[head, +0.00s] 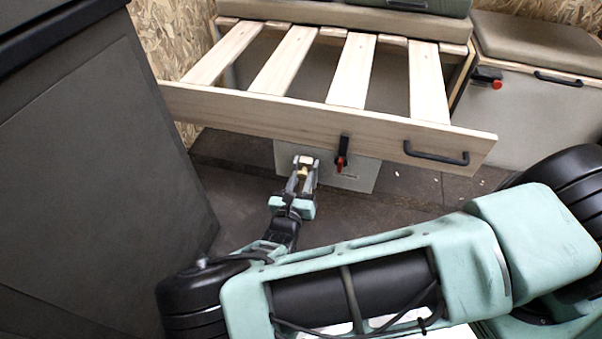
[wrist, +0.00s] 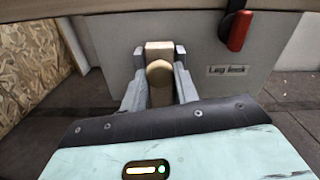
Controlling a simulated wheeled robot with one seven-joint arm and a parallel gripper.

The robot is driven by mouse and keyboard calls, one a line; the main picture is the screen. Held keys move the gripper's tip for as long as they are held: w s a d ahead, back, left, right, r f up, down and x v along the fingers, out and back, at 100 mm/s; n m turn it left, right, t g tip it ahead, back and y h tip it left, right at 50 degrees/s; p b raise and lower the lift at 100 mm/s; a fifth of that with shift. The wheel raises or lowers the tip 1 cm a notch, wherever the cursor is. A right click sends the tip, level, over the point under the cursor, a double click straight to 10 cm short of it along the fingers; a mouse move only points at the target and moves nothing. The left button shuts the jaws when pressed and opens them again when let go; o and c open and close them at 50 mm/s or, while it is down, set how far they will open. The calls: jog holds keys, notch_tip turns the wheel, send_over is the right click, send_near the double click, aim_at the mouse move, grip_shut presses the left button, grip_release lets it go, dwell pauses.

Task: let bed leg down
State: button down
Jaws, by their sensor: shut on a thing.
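The bed leg (head: 352,178) is a grey panel below the front rail of the slatted bed frame (head: 300,112). It stands close to upright. In the wrist view the panel (wrist: 225,45) carries a small label that seems to read "Leg lock". My gripper (head: 303,168) is in front of the panel's left part. Its fingers (wrist: 159,65) are shut on a tan knob (wrist: 158,52) against the panel. A red-tipped lock lever (head: 341,160) hangs from the rail right of my gripper, and it also shows in the wrist view (wrist: 238,30). The panel's lower edge is partly hidden.
A black handle (head: 436,156) is on the rail's right end. A dark cabinet (head: 95,160) stands close on the left. A cushioned bench (head: 545,100) with another red latch is at the right.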

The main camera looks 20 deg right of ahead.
jog(key=shift+s+f, duration=0.1)
jog(key=shift+f, duration=0.25)
jog(key=c, duration=1.1)
grip_release()
jog(key=shift+o, duration=0.2)
jog(key=shift+r, duration=0.1)
jog(key=shift+s+a, duration=0.1)
jog(key=shift+a, duration=0.05)
jog(key=p+v, duration=0.4)
jog(key=v, duration=1.3)
